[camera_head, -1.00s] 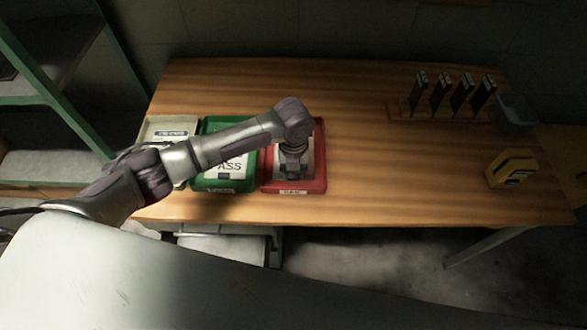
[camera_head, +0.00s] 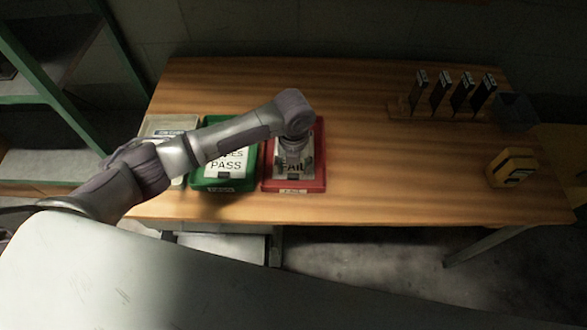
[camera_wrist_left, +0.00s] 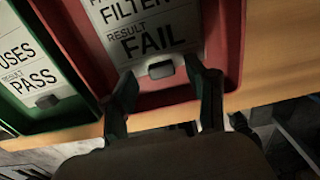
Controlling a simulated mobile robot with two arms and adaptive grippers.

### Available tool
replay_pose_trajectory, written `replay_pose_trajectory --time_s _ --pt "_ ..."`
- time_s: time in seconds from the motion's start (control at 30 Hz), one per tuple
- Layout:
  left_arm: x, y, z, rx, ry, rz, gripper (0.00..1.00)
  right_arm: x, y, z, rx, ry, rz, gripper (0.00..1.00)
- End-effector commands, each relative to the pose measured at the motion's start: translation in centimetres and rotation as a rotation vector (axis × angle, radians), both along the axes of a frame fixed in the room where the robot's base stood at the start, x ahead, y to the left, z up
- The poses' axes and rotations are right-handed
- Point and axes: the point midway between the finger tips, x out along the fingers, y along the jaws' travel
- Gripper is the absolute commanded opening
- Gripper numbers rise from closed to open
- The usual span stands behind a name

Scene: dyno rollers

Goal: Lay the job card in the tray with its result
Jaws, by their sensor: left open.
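A white job card reading FILTER and RESULT FAIL lies in the red tray (camera_head: 320,180). Its lower part shows in the head view (camera_head: 291,169), and the card (camera_wrist_left: 150,38) with a dark tab shows in the left wrist view. My left gripper (camera_wrist_left: 165,84) is open, its fingers on either side of the tab and apart from it. In the head view the left gripper (camera_head: 293,155) hangs over the red tray and hides part of the card. A second card (camera_head: 227,164) reading PASS lies in the green tray (camera_head: 221,186). My right gripper is not in view.
A pale tray (camera_head: 160,127) stands left of the green one, partly behind my arm. A rack with several dark upright items (camera_head: 441,92), a dark bin (camera_head: 513,112) and a yellow-and-black box (camera_head: 512,167) stand at the right. The middle of the wooden table (camera_head: 390,165) is clear.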

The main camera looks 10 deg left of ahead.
Motion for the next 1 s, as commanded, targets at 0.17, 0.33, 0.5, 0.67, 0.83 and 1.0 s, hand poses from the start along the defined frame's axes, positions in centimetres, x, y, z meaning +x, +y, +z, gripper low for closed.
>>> replay_pose_trajectory --time_s 0.17,0.33,0.5,0.67,0.83,1.0 --pt "0.1 0.0 4.1 -0.002 -0.005 -0.002 0.57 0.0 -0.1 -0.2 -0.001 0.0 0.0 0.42" --pt "0.1 0.0 7.4 0.0 -0.004 -0.002 0.57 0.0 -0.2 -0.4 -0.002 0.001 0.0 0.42" --pt "0.0 0.0 9.4 -0.001 -0.001 0.0 0.57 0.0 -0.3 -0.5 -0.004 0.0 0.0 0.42" --pt "0.0 0.0 10.1 0.0 0.001 0.0 0.57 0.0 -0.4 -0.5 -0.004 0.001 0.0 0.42" --pt "0.0 0.0 10.1 0.0 0.001 0.0 0.57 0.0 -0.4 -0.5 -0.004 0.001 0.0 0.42" --pt "0.0 0.1 9.9 0.0 0.001 0.009 0.57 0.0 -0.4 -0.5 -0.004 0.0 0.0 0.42"
